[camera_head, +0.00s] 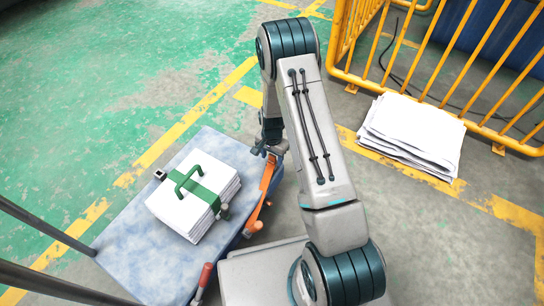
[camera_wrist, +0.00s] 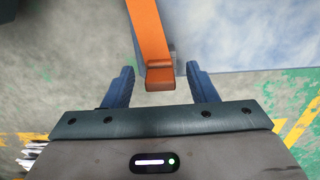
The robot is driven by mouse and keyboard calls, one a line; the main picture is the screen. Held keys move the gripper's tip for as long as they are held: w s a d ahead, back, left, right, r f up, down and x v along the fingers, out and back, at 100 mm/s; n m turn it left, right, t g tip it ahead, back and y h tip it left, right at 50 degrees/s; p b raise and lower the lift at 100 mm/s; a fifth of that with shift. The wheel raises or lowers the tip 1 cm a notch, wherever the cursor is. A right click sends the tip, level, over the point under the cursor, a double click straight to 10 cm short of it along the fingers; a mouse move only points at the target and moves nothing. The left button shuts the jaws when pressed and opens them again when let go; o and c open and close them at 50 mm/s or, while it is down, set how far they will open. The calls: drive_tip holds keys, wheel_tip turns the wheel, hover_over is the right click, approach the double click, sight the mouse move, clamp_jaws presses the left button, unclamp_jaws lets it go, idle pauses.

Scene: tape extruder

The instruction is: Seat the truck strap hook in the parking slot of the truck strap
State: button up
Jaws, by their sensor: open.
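The orange truck strap (camera_head: 267,176) runs along the right edge of the cart in the head view. In the wrist view the orange strap (camera_wrist: 146,25) comes down from the top and ends in an orange end piece, apparently the hook (camera_wrist: 160,79), with a grey part behind it. My gripper (camera_wrist: 161,68) is open, with one blue finger on each side of the orange end and a visible gap at both sides. In the head view my gripper (camera_head: 268,148) is small and partly hidden by my arm at the cart's right edge. I cannot make out the parking slot.
The blue-grey cart (camera_head: 135,230) carries a stack of white sheets (camera_head: 177,215) bound by a green strap with a handle (camera_head: 190,172). An orange-red lever (camera_head: 204,275) stands at its near edge. More sheets (camera_head: 412,130) lie on the floor beside a yellow railing (camera_head: 440,85).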

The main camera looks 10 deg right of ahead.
wheel_tip(320, 180, up, 14)
drive_tip(key=p, duration=0.5)
drive_tip(key=shift+f, duration=0.25)
wheel_tip(320, 180, up, 16)
drive_tip(key=n+p, duration=0.1)
drive_tip(key=p, duration=0.6)
hover_over(272, 156)
drive_tip(key=s, duration=0.2)
drive_tip(key=s+r+n+t+p, duration=0.1)
drive_tip(key=s+r+n+p, duration=0.3)
drive_tip(key=r, duration=0.6)
drive_tip(key=s+r+m+p, duration=0.15)
drive_tip(key=r+p, duration=0.35)
drive_tip(key=r, duration=0.5)
drive_tip(key=s+r+n+t+p, duration=0.1)
drive_tip(key=s+r+n+p, duration=0.1)
drive_tip(key=s+r+p, duration=0.6)
drive_tip(key=s+r+n+p, duration=0.3)
drive_tip(key=s+r+p, duration=0.4)
drive_tip(key=r, duration=1)
drive_tip(key=shift+s+r+t+p, duration=0.2)
drive_tip(key=shift+s+t+p, duration=0.2)
drive_tip(key=shift+s, duration=0.55)
